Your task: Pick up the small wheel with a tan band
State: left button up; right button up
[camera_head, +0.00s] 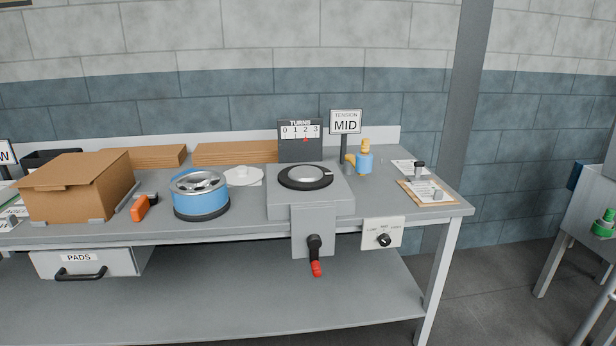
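I cannot make out a small wheel with a tan band in the head view. A round blue drum-like item (200,193) with a shiny metal top and a dark base stands on the grey workbench (245,222), left of the middle. A black disc with a pale centre (306,177) lies on top of a grey machine block (310,203). A small blue item with a tan-yellow top (364,162) stands behind the block to the right; its exact kind is unclear. Neither of my grippers is in view.
A cardboard box (78,187) and an orange-handled tool (140,208) are at left. A white dish (243,176) sits behind the drum. A red-tipped crank (316,262) and a knob panel (383,235) project in front. A clipboard (430,193) lies right.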

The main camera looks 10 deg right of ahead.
aim_at(201, 192)
jog(key=u, duration=0.45)
jog(key=i, duration=1)
jog(key=z, duration=0.35)
